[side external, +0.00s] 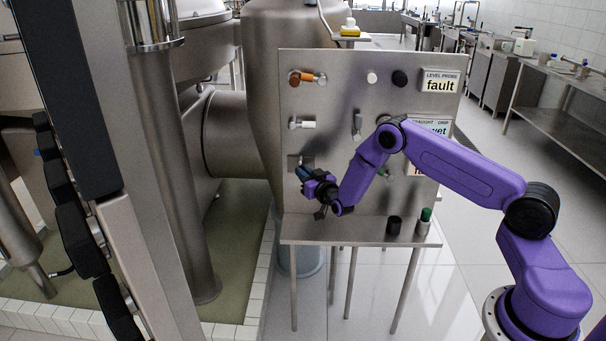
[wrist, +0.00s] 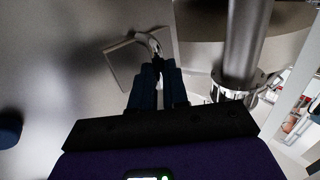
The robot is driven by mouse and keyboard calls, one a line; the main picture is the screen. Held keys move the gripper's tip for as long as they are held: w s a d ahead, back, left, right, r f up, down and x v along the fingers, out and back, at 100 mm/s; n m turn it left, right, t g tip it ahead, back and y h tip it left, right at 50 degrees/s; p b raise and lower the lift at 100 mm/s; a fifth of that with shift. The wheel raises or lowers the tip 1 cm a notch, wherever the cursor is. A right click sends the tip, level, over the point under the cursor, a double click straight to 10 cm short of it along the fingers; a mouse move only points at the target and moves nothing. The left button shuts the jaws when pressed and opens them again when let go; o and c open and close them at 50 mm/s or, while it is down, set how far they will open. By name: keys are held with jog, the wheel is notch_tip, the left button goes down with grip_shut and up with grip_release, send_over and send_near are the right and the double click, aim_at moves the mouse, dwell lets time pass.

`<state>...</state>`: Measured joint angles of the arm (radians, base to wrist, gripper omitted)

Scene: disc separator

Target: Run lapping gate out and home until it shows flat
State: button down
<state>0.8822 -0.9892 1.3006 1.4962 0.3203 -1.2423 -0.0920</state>
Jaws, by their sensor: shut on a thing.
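The steel panel (side external: 335,75) stands upright in the side view. My gripper (side external: 303,173) is at its lower left, in front of a small square plate (side external: 292,160). In the wrist view the same plate carries a curved metal handle (wrist: 153,42). My gripper's dark blue fingers (wrist: 156,72) are shut on this handle. The fingers hide its lower part. No lettering naming the lapping gate can be read. A lower sign at the panel's right is mostly hidden behind my arm, so its word cannot be read.
The panel also bears an orange-brown knob (side external: 295,77), a white knob (side external: 307,124), a grey lever (side external: 357,123) and a "LEVEL PROBE fault" sign (side external: 440,82). A black cup (side external: 394,225) and a green-topped item (side external: 425,218) stand on the shelf (side external: 350,230). Large steel vessels stand left.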

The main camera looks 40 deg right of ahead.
jog(key=s+d, duration=0.5)
jog(key=shift+d, duration=0.1)
jog(key=c, duration=1.1)
grip_release()
jog(key=shift+s+a, duration=0.6)
jog(key=shift+s, duration=2.25)
jog(key=shift+s+a, duration=0.6)
jog(key=shift+s, duration=2.3)
jog(key=shift+s+a, duration=0.6)
jog(key=shift+s, duration=2.25)
